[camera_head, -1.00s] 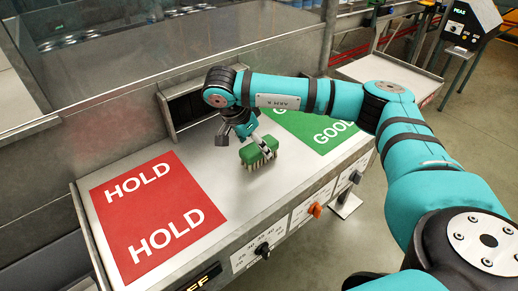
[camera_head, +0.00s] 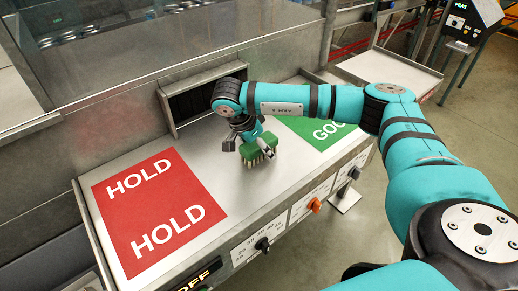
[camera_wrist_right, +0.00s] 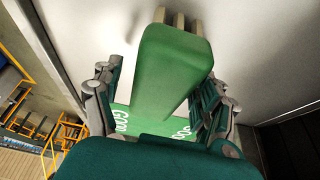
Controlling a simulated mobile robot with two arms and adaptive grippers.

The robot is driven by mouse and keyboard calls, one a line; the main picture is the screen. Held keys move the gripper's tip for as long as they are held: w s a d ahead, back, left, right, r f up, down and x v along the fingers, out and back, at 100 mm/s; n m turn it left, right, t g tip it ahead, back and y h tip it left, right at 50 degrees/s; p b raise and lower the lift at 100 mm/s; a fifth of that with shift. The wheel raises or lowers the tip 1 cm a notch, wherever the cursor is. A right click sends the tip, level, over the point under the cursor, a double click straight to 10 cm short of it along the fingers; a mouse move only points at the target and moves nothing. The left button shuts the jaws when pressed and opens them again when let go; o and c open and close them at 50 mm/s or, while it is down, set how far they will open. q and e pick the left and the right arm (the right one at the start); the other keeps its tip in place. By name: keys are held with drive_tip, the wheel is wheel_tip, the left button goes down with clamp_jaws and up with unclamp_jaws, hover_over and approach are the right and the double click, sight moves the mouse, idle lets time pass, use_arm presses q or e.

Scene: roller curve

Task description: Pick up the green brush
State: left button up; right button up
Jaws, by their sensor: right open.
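The green brush (camera_head: 251,151) has a green block and pale bristles. It is on the bare metal tabletop between the red HOLD mat and the green GOOD mat, bristles down. My right gripper (camera_head: 252,146) is over it, with a finger on its near side. In the right wrist view, the green brush (camera_wrist_right: 170,75) lies between the spread fingers of my right gripper (camera_wrist_right: 162,108), which is open. Whether the fingers touch the brush I cannot tell. My left gripper is not in view.
The red HOLD mat (camera_head: 155,208) lies at the left of the table, the green GOOD mat (camera_head: 318,133) at the right. A dark opening (camera_head: 200,102) is in the wall behind the brush. Knobs (camera_head: 314,205) line the table's front panel. Bare tabletop surrounds the brush.

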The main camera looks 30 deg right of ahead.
idle(0.3)
drive_tip(key=c, duration=1.3)
drive_tip(key=shift+c, duration=0.2)
drive_tip(key=shift+r+p, duration=0.25)
drive_tip(key=shift+p, duration=0.05)
drive_tip(key=shift+r, duration=0.1)
drive_tip(key=b+v, duration=0.2)
drive_tip(key=v, duration=0.1)
drive_tip(key=shift+d, duration=0.25)
drive_tip(key=s+a+b, duration=0.1)
drive_tip(key=a, duration=0.3)
drive_tip(key=s+a+r+b, duration=0.1)
drive_tip(key=s+a, duration=0.1)
drive_tip(key=a, duration=0.3)
drive_tip(key=s+a+r+b, duration=0.1)
drive_tip(key=s+a, duration=0.1)
drive_tip(key=a, duration=0.3)
drive_tip(key=shift+a+b, duration=0.25)
drive_tip(key=shift+b, duration=0.1)
